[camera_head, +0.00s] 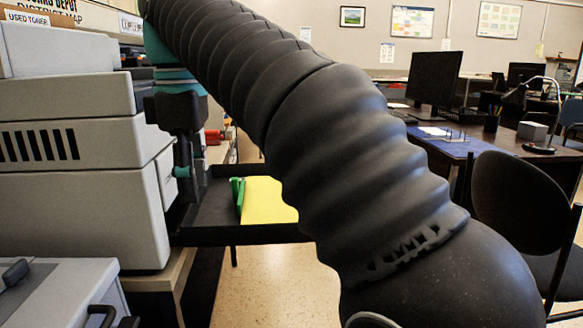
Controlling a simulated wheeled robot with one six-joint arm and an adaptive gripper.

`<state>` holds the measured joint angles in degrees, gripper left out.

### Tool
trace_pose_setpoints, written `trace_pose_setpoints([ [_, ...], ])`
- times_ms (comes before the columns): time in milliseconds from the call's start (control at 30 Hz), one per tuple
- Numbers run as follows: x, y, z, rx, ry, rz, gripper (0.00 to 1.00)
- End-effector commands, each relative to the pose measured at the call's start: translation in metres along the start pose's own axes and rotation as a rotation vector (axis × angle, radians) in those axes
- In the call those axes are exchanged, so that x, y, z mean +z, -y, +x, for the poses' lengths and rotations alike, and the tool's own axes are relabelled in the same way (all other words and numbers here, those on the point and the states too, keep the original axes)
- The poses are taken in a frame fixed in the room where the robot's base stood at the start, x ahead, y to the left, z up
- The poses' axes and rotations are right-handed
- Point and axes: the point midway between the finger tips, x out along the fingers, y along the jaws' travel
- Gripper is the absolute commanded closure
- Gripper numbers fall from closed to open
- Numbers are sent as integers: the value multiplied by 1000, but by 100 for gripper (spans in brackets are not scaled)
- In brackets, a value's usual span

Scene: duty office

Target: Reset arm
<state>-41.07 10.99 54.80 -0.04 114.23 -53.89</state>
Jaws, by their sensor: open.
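My arm, in a black ribbed sleeve, crosses the view from the lower right to the top left. My gripper (185,165), dark with teal parts, hangs downward at its far end, beside the right side of the grey printer. It is open, and I see nothing held in it. Its fingertips are hard to make out against the dark background. A dark tray table (270,233) stands below and to the right of it, partly hidden by my arm. A yellow sheet (265,200) lies on it, with a green object (238,194) at the sheet's left edge.
The large grey printer (80,200) fills the left side, close to my gripper. A grey cabinet (60,295) is at the lower left. A black chair (515,205) and a desk (475,145) with a monitor (435,78) stand at right. Some floor (255,285) is bare in the middle.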

Motion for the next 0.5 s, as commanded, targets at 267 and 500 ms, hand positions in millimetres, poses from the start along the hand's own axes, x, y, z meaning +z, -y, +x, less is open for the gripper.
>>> trace_pose_setpoints([
  [267,-8,-12,0,49,-40,112,54],
  [500,-23,-35,30,85,-80,264,54],
])
